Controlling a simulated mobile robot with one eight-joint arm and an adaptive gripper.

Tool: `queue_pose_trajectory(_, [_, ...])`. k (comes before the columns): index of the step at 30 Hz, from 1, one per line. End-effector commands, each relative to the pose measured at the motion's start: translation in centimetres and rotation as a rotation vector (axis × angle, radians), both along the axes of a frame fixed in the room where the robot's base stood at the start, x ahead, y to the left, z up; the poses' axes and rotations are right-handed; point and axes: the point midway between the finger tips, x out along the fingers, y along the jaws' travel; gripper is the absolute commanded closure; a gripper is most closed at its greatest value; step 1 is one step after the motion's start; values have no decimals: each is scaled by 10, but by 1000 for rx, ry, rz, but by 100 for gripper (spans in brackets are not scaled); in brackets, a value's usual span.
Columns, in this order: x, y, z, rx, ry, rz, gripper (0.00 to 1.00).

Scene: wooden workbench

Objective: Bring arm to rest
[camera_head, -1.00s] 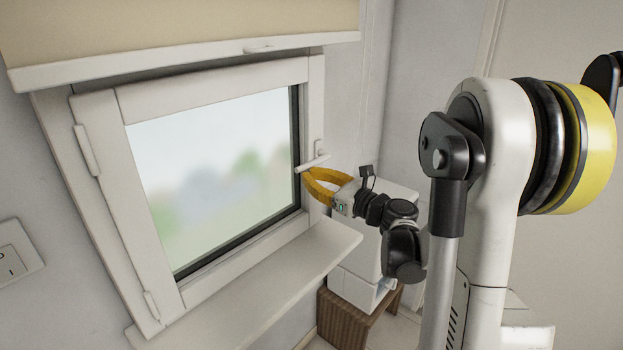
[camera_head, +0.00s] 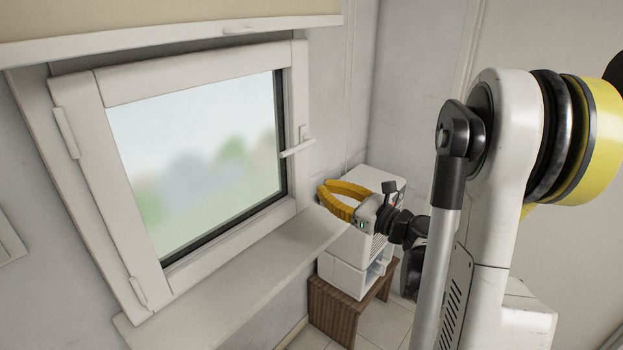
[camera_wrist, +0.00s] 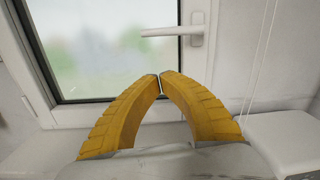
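My gripper (camera_head: 319,192) has two yellow fingers and is away from the window, to the right of its frame and below the handle. In the wrist view the fingertips (camera_wrist: 160,78) meet or nearly meet, with nothing held between them. The white window handle (camera_head: 298,148) lies roughly level on the right side of the window frame. It also shows in the wrist view (camera_wrist: 170,31), above and beyond the fingertips and apart from them. The window (camera_head: 195,165) looks closed in its frame.
A white sill (camera_head: 235,270) juts out below the window. A white appliance (camera_head: 345,276) stands on a brown wooden stand (camera_head: 333,310) in the corner, behind and below my gripper. A raised blind (camera_head: 170,42) hangs above the window. Tiled floor shows at the bottom right.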

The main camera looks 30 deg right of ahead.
Motion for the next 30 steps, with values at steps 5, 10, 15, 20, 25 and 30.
queue_pose_trajectory(5, [-8,-2,-1,0,0,0,100])
queue_pose_trajectory(10, [-7,5,-1,-31,9,10,100])
queue_pose_trajectory(15, [-4,60,-7,-326,75,99,100])
queue_pose_trajectory(20, [-26,136,-23,-850,119,294,100])
queue_pose_trajectory(25, [-77,189,-40,-1436,70,565,100])
queue_pose_trajectory(30, [-136,208,-49,-1996,-72,866,100])
